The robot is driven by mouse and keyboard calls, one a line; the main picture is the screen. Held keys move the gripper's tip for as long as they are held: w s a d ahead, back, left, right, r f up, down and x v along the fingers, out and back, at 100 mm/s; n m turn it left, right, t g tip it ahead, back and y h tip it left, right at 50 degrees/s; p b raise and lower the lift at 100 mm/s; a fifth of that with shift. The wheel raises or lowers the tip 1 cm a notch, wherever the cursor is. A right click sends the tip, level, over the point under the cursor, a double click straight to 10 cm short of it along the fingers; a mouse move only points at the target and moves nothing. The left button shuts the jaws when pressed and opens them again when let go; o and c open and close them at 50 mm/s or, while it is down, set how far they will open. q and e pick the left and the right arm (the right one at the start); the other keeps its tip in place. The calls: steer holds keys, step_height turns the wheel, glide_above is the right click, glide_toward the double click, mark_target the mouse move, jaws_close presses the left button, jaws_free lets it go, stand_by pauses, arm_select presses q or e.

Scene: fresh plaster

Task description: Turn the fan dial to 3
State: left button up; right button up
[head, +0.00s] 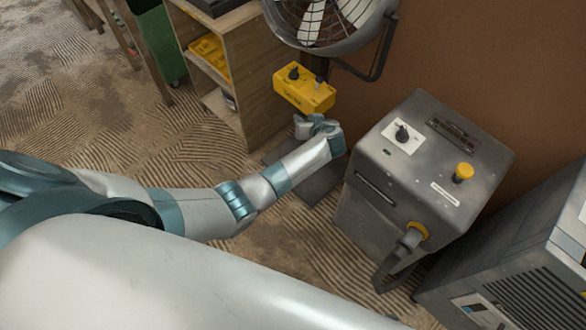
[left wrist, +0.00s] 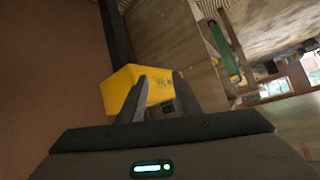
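The fan (head: 318,22) stands at the top of the head view, with a yellow control box (head: 303,90) below its cage. A small black dial (head: 294,73) sits on the box's top face; its setting is too small to read. My left gripper (head: 312,121) is just below and in front of the box, apparently not on the dial. In the left wrist view its two fingers (left wrist: 160,80) are apart, with nothing seen held between them. The yellow box (left wrist: 122,88) shows beyond them; the dial cannot be made out there. My right gripper is out of view.
A grey machine (head: 385,205) with its own black knob (head: 402,133), yellow button (head: 463,172) and hose stands right of my left gripper. A wooden shelf (head: 236,75) stands left of the box. A grey unit (head: 530,270) is at lower right. The ridged floor (head: 140,150) at left is largely clear.

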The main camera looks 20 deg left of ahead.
arm_select(q)
steer(key=s+f+m+g+h, duration=0.2)
steer(key=s+f+m, duration=0.1)
steer(key=s+f, duration=0.8)
step_height(320, 180, down, 4)
steer(key=shift+s+d+f+h, duration=0.2)
steer(key=shift+d+h, duration=0.1)
steer(key=shift+d, duration=0.1)
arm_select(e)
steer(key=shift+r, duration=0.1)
arm_select(q)
steer(key=shift+m, duration=0.3)
